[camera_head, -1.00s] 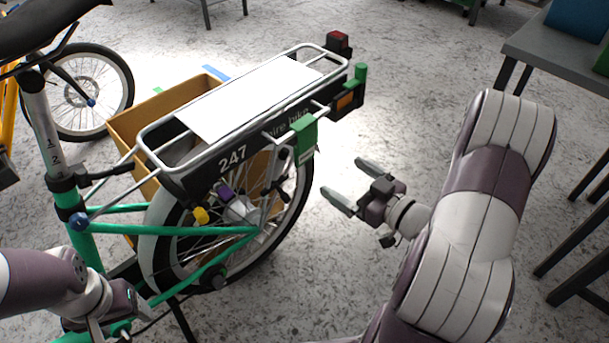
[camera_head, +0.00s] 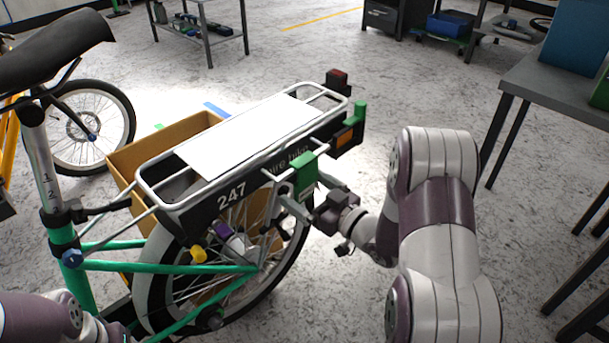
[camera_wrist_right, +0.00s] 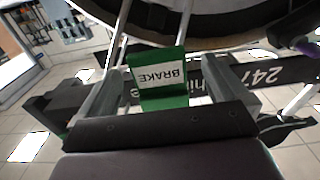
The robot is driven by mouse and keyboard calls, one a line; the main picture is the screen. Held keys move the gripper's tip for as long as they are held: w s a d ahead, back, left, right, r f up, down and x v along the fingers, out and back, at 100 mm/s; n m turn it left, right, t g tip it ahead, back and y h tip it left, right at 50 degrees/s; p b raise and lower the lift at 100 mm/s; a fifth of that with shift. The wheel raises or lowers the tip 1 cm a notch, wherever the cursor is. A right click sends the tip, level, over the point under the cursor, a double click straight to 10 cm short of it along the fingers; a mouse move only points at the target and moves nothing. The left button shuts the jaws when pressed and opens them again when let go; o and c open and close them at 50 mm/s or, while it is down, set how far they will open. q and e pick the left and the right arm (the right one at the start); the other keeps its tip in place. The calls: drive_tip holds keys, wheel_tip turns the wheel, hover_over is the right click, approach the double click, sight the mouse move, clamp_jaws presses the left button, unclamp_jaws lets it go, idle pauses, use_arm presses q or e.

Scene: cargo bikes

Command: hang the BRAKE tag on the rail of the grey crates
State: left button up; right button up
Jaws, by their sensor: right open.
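The BRAKE tag (camera_head: 303,172) is a green tag on the near side rail of the bike's rear rack (camera_head: 160,186). In the right wrist view the tag (camera_wrist_right: 165,76) shows its white BRAKE label upside down, between my fingers. My right gripper (camera_head: 309,194) is open, with one finger on each side of the tag; I cannot tell whether they touch it. It also shows in the right wrist view (camera_wrist_right: 158,92). My left arm shows at the bottom left, but its fingers are out of view. I see no grey crates or their rail.
The green bike (camera_head: 165,267) stands close in front, its wheel and frame below the rack. A cardboard box (camera_head: 130,165) is behind it. A grey table (camera_head: 560,90) stands at the right. Open floor lies behind the rack.

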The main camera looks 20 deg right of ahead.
drive_tip(key=c, duration=1.3)
drive_tip(key=shift+r+p, duration=1.3)
drive_tip(key=shift+r, duration=0.1)
drive_tip(key=shift+p+v, duration=0.65)
drive_tip(key=shift+v, duration=3.35)
